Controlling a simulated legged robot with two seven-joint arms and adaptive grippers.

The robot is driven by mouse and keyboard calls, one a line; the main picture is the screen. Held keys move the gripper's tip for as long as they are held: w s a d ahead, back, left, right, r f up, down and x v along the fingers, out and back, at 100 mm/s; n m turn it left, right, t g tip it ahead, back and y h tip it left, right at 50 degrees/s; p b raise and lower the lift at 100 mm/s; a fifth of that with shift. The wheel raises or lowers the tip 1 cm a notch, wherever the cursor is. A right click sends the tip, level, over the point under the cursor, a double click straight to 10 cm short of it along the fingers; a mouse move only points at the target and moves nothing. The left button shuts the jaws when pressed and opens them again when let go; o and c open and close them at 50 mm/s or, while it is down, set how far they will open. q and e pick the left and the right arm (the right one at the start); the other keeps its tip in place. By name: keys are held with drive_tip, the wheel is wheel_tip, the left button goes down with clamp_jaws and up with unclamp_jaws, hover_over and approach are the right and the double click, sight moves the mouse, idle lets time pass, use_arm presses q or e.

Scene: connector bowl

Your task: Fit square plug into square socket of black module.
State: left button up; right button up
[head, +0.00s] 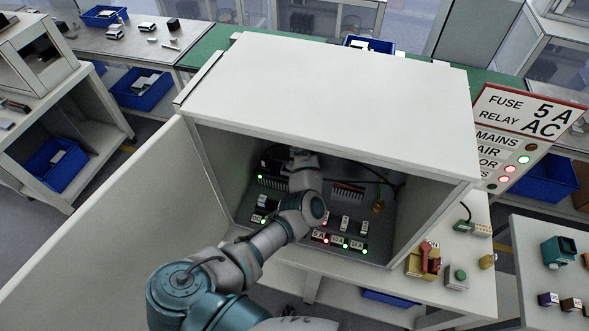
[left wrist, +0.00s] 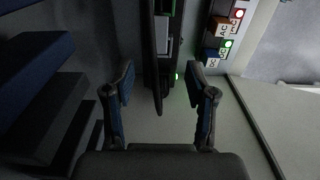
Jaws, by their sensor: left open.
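My left arm reaches into the open white cabinet (head: 350,70) in the head view, where its own wrist hides most of the gripper. In the left wrist view my left gripper (left wrist: 165,90) is open, its two blue-padded fingers apart with nothing clearly held. A long black module (left wrist: 160,75) with a green light and a grey part extends between the fingertips in that picture; I cannot tell the gap in depth. A dark unit with a green light, possibly this black module (head: 270,162), shows at the cabinet's back left. I cannot make out the square plug or square socket. My right gripper is not in view.
Labelled blocks with red and green lights (head: 340,241) line the cabinet floor's front; similar ones (left wrist: 222,30) show in the left wrist view. The cabinet door (head: 100,235) stands open at left. A cable runs along the back right. A red-and-yellow switch (head: 428,260) stands outside.

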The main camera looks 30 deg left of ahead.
use_arm(q)
drive_tip(key=w+d+r+g+y+b, duration=0.1)
drive_tip(key=d+r+y+b, duration=0.25)
drive_tip(key=d+b, duration=0.5)
drive_tip(key=shift+y, duration=0.25)
drive_tip(key=a+f, duration=0.2)
drive_tip(key=f, duration=0.1)
drive_tip(key=a+f+b, duration=0.1)
drive_tip(key=a+f, duration=0.1)
drive_tip(key=f, duration=0.1)
drive_tip(key=a+f, duration=0.2)
drive_tip(key=f, duration=0.1)
drive_tip(key=shift+s+a+f+b, duration=0.25)
drive_tip(key=shift+s+a+b, duration=0.1)
drive_tip(key=shift+a, duration=0.05)
drive_tip(key=x, duration=0.4)
drive_tip(key=shift+f, duration=0.25)
drive_tip(key=shift+a+f, duration=0.3)
drive_tip(key=shift+f, duration=0.15)
drive_tip(key=shift+a, duration=0.15)
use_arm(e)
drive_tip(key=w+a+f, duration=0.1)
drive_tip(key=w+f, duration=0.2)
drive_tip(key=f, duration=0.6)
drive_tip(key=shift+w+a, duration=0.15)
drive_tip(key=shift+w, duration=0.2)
use_arm(q)
clamp_jaws()
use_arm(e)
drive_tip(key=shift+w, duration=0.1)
